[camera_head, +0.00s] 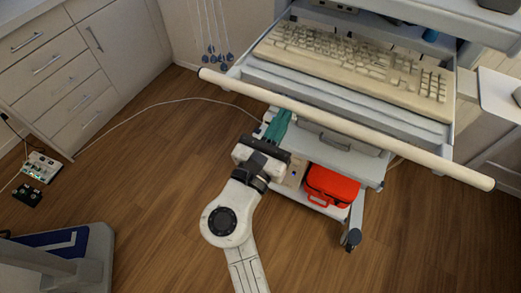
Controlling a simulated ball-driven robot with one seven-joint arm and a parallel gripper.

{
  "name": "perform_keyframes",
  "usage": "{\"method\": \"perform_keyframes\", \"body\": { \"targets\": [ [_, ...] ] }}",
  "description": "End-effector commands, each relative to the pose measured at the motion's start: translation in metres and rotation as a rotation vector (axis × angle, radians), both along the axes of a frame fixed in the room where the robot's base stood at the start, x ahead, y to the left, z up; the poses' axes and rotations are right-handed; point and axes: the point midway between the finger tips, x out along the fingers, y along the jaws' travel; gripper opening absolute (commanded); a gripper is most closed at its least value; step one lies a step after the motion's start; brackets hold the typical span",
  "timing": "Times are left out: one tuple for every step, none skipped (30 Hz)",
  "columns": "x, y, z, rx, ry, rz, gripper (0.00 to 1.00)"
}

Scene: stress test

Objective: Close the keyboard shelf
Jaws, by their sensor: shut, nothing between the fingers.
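The keyboard shelf (320,103) sticks out from the front of a grey cart, with a cream keyboard (355,67) lying on it. A long beige bar (345,125) runs across the shelf's front and extends past both sides. My gripper (277,125) is shut and empty, just in front of and partly below the bar, left of its middle. The tips are near the bar's underside; I cannot tell whether they touch it.
A red case (331,186) sits on the cart's lower shelf, above a caster (351,237). White drawers (65,70) stand at the left. A white cable (165,103) crosses the wooden floor. A grey and blue device (60,255) is at the lower left. Floor at lower right is clear.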

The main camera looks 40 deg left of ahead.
Motion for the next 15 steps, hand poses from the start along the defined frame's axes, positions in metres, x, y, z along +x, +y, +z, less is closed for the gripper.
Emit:
{"method": "perform_keyframes", "body": {
  "targets": [
    [0.015, 0.002, 0.000, 0.001, -0.003, -0.005, 0.00],
    [0.022, 0.004, -0.001, 0.000, -0.002, -0.005, 0.00],
    [0.031, 0.006, -0.001, 0.000, -0.002, -0.004, 0.00],
    [0.037, 0.008, -0.002, 0.000, -0.001, -0.005, 0.00],
    [0.043, 0.009, -0.001, 0.001, -0.002, -0.005, 0.00],
    [0.051, 0.011, -0.002, 0.001, -0.001, -0.003, 0.00],
    [0.056, 0.012, -0.001, 0.002, -0.002, -0.003, 0.00],
    [0.061, 0.014, -0.002, 0.001, -0.001, -0.003, 0.00],
    [0.067, 0.016, -0.001, 0.001, -0.002, -0.003, 0.00],
    [0.071, 0.017, -0.001, 0.001, -0.001, -0.002, 0.00],
    [0.074, 0.018, -0.002, 0.000, -0.001, -0.002, 0.00],
    [0.079, 0.019, -0.001, -0.001, -0.001, -0.001, 0.00],
    [0.082, 0.020, -0.001, -0.001, -0.001, -0.001, 0.00],
    [0.084, 0.020, -0.001, -0.001, -0.001, 0.000, 0.00],
    [0.087, 0.021, -0.001, -0.001, 0.000, 0.000, 0.00]
  ]
}}
